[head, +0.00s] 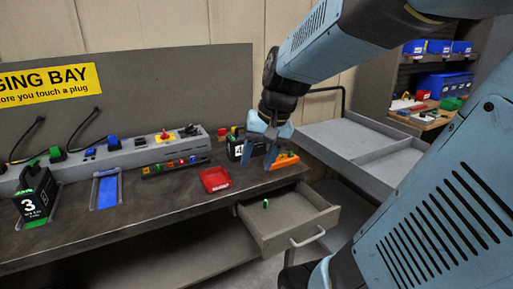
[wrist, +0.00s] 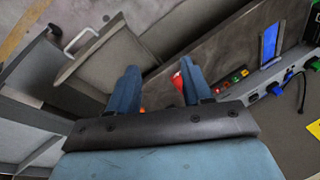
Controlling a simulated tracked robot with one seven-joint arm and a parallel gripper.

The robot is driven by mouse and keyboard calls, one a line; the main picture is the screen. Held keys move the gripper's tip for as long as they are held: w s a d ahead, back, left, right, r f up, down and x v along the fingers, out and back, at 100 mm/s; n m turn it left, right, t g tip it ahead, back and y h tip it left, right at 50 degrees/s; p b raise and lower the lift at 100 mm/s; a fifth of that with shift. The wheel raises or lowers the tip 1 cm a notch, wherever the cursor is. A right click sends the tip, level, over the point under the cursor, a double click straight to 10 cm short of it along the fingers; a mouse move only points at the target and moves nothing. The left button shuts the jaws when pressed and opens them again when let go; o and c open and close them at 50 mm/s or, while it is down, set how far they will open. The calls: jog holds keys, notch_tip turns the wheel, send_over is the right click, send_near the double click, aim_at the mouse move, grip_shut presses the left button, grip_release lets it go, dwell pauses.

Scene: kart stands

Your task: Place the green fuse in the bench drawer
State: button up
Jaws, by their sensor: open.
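The bench drawer (head: 272,238) is pulled open at the right end of the bench. A small green piece, which looks like the green fuse (head: 265,203), stands inside it near the back left. My gripper (head: 258,160) is open and empty, pointing down above the bench top, behind and above the drawer. In the wrist view the fingers (wrist: 158,76) are apart with nothing held between them. The drawer (wrist: 105,62) and its handle (wrist: 76,40) show left of the fingers there. I cannot make out the green piece in the wrist view.
A red tray (head: 215,180) sits on the bench left of my gripper. A dark rack with several coloured pieces (head: 177,166) lies behind it. A grey cart (head: 350,140) stands right.

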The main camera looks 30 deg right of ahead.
jog(key=s+a+r+n+t+h, duration=0.1)
jog(key=s+r+n+t+h, duration=0.1)
jog(key=s+r+n+t, duration=0.1)
notch_tip(320, 180, up, 2)
jog(key=shift+s+a+r+n, duration=0.15)
jog(key=shift+s+n, duration=0.45)
jog(key=shift+s, duration=0.65)
jog(key=shift+c, duration=0.2)
